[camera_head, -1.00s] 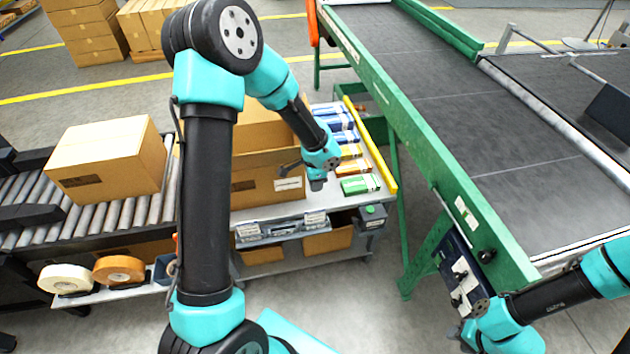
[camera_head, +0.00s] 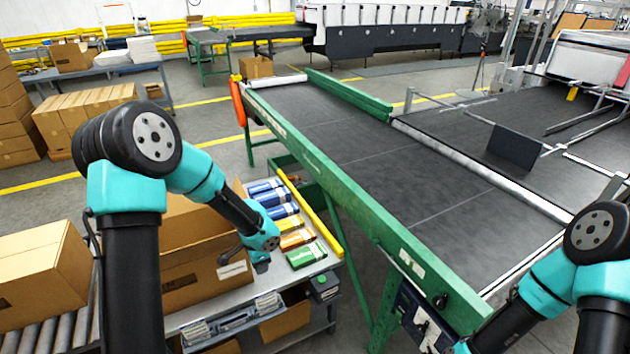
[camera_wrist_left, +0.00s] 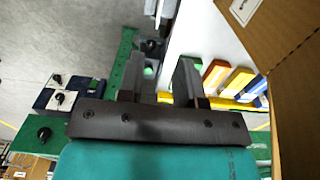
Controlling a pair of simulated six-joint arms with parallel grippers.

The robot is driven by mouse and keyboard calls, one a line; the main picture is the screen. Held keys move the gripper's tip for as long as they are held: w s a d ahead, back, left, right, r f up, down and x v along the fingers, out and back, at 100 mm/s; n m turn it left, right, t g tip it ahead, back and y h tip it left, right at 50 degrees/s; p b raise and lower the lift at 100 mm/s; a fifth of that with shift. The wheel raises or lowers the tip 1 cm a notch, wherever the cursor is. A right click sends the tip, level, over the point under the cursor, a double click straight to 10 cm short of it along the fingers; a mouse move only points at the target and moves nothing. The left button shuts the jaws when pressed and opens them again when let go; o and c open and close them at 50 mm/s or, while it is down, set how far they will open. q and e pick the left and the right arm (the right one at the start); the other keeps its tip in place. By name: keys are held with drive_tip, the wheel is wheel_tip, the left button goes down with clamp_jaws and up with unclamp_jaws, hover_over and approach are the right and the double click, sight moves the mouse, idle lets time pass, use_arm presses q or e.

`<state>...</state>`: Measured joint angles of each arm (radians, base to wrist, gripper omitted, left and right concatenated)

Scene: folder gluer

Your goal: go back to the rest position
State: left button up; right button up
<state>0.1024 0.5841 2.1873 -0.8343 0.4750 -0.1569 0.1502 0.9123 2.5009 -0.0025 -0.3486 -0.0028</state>
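My left arm comes in from the left, and its gripper (camera_head: 262,266) hangs over the side table beside the open cardboard box, near the row of small cartons. In the left wrist view its two dark fingers (camera_wrist_left: 158,78) stand apart with nothing held between them. My right arm shows at the lower right, reaching down and left in front of the green conveyor. Its gripper is outside the picture, below the bottom edge.
The open cardboard box (camera_head: 200,262) and blue, orange and green cartons (camera_head: 306,255) lie on the side table. A yellow rail (camera_head: 318,222) edges it. The green-framed conveyor (camera_head: 355,215) is empty. A closed box (camera_head: 40,272) stands on rollers at left.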

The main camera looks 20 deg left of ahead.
use_arm(q)
drive_tip(key=s+d+f+n+h, duration=0.2)
drive_tip(key=s+d+f+n, duration=0.3)
drive_tip(key=s+f, duration=0.2)
drive_tip(key=s+d+f+n+h, duration=0.1)
drive_tip(key=s+d+f+n, duration=0.3)
drive_tip(key=s+f+n, duration=0.2)
drive_tip(key=s+f, duration=0.2)
drive_tip(key=s, duration=0.2)
drive_tip(key=shift+d+f+t+h, duration=0.3)
drive_tip(key=shift+d+t+h, duration=0.1)
drive_tip(key=shift+s+a, duration=0.1)
drive_tip(key=shift+s, duration=0.05)
